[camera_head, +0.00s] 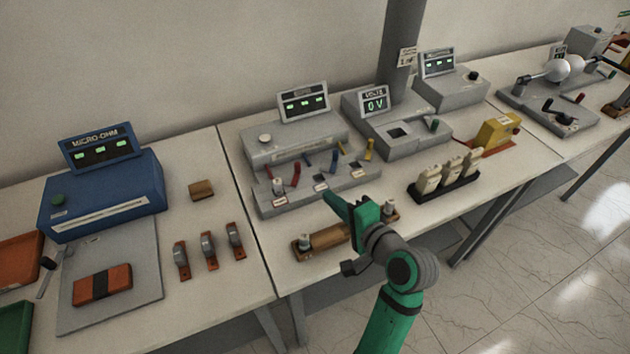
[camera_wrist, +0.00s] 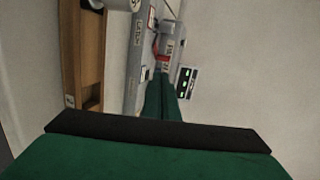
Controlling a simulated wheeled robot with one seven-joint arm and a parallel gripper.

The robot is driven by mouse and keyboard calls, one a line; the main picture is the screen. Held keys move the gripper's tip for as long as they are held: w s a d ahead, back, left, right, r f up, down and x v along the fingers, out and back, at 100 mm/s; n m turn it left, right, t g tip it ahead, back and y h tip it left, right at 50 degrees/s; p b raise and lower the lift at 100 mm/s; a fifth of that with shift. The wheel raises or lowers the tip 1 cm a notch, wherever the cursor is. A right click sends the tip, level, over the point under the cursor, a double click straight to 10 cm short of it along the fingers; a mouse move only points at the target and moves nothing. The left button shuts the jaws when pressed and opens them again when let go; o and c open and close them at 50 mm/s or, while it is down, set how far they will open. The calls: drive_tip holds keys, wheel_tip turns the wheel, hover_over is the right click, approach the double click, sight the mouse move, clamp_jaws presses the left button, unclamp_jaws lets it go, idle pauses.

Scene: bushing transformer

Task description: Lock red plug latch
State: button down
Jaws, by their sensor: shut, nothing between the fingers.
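The red latch lever (camera_head: 296,172) stands tilted on the front of the grey connector unit (camera_head: 270,203), beside blue and yellow levers. Whether it is locked is too small to tell. My gripper (camera_head: 329,197) is shut and empty, its green fingers pointing toward the unit's front, right of the red lever in the picture. In the wrist view, the shut fingertips (camera_wrist: 163,76) point at a red part (camera_wrist: 157,45) on the grey unit. They overlap it closely there; I cannot tell whether they touch.
A wooden block with end terminals (camera_head: 325,238) lies below my gripper and also shows in the wrist view (camera_wrist: 92,50). A blue lever (camera_head: 333,165) and a yellow lever (camera_head: 369,149) are close by. A black tray of pale bushings (camera_head: 443,190) stands to the right.

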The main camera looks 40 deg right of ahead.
approach(299, 169)
drive_tip(key=x, duration=0.4)
drive_tip(key=shift+w+f, duration=0.2)
drive_tip(key=shift+f, duration=0.05)
drive_tip(key=shift+w+d, duration=0.1)
drive_tip(key=shift+w, duration=0.7)
